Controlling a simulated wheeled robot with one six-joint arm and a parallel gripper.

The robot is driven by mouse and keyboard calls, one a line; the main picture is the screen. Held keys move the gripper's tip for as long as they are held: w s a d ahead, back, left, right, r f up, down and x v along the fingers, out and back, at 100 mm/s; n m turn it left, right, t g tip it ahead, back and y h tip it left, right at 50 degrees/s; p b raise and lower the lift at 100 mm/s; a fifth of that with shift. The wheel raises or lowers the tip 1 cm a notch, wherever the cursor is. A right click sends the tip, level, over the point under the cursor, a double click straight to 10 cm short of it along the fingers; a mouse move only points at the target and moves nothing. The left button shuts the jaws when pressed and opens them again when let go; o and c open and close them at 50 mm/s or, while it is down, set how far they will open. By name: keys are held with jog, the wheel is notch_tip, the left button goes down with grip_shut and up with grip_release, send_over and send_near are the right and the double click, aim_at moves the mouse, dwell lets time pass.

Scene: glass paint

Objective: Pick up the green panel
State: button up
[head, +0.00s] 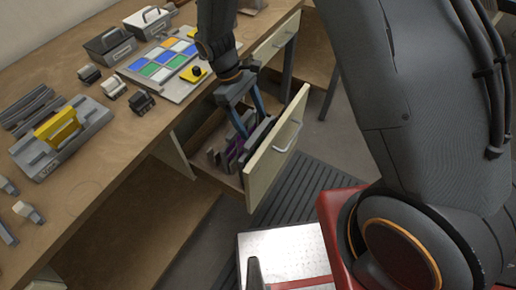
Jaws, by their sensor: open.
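My gripper (251,118) points down into an open drawer (270,165), with its fingers apart above and among the upright pieces inside. A purple panel (236,148) stands in a dark slotted holder in the drawer, just below the fingers. I cannot make out a separate green panel in the drawer; the gripper and the drawer front hide part of its contents. Green squares (150,69) show in a flat colour grid (165,95) on the bench, beside blue, white and yellow squares.
A yellow panel (57,127) sits in a grey fixture at the bench's left. A yellow piece with a black knob (196,71) lies by the grid. Grey bins (110,46) and small clamps (114,87) stand nearby. The drawer front with its handle (288,136) juts out over the floor.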

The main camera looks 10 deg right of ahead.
aim_at(259, 133)
jog(key=shift+w+p+x, duration=0.15)
jog(key=shift+p+x, duration=0.35)
jog(key=shift+x, duration=0.8)
jog(key=shift+w+p+x, duration=0.15)
jog(key=shift+p+x, duration=0.35)
jog(key=shift+x, duration=0.75)
jog(key=shift+d, duration=0.1)
jog(key=shift+c, duration=0.2)
grip_shut()
